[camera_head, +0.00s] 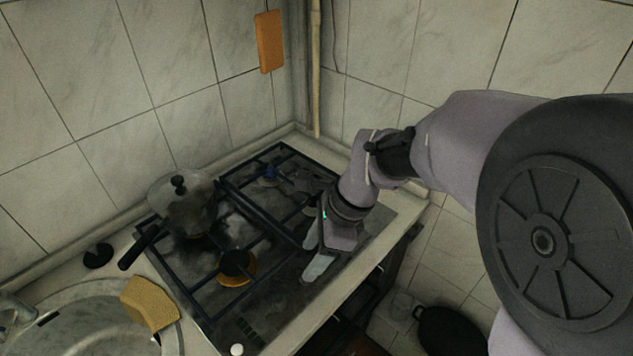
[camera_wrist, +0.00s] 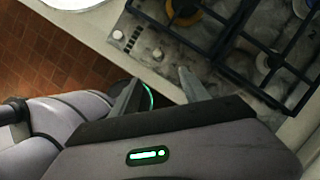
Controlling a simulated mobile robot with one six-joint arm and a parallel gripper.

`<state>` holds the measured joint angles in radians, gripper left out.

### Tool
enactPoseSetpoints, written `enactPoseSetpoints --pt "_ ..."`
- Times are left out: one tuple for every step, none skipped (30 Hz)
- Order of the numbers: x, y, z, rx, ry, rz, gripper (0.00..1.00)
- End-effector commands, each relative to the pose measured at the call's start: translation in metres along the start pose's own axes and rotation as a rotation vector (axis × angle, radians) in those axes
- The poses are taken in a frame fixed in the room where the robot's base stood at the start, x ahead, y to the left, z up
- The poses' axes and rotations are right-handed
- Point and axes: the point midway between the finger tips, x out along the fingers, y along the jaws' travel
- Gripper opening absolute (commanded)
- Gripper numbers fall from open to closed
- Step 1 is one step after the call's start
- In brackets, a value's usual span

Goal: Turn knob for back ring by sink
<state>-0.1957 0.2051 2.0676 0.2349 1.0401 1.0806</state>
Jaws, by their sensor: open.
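The gas hob (camera_head: 201,312) has black grates and a dark, stained top. A white knob (camera_head: 237,350) shows at its front edge near the sink. In the wrist view, one white knob (camera_wrist: 119,31) sits beside dark marks, and another knob (camera_wrist: 157,53) sits nearer my fingers. I cannot tell which knob belongs to the back ring by the sink. A lidded grey pot (camera_head: 183,205) covers that ring. My gripper (camera_head: 312,262) is over the hob's front side, fingers apart and empty. In the wrist view, my gripper (camera_wrist: 160,80) is apart from the knobs.
The steel sink (camera_head: 75,325) is at the lower left, with a yellow sponge (camera_head: 150,303) on its edge. A black stopper (camera_head: 98,256) lies behind. The pot's handle (camera_head: 138,250) points toward the sink. An orange board (camera_head: 269,42) hangs on the tiled wall. A black pan (camera_head: 450,332) is low at right.

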Motion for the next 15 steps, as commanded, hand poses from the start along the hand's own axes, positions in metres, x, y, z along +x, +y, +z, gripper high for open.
enactPoseSetpoints --pt "0.011 0.001 -0.001 -0.001 0.001 0.003 0.53" --pt "0.019 0.001 -0.002 -0.001 0.001 0.004 0.53" --pt "0.030 0.001 -0.003 -0.002 0.002 0.003 0.53" --pt "0.039 0.001 -0.003 -0.002 0.001 0.004 0.53" --pt "0.049 0.001 -0.003 -0.003 0.002 0.004 0.53" --pt "0.062 0.002 -0.004 -0.001 0.002 0.004 0.53" --pt "0.072 0.002 -0.004 -0.002 0.002 0.004 0.53" --pt "0.081 0.001 -0.004 -0.003 0.002 0.004 0.53" --pt "0.094 0.002 -0.004 -0.003 0.003 0.004 0.53" --pt "0.103 0.001 -0.004 -0.004 0.002 0.003 0.53" --pt "0.112 0.001 -0.004 -0.004 0.002 0.004 0.53" --pt "0.122 0.001 -0.004 -0.004 0.003 0.003 0.53" --pt "0.130 0.001 -0.004 -0.004 0.002 0.002 0.53" --pt "0.137 0.001 -0.004 -0.005 0.003 0.002 0.53" --pt "0.145 0.001 -0.004 -0.004 0.002 0.002 0.53"
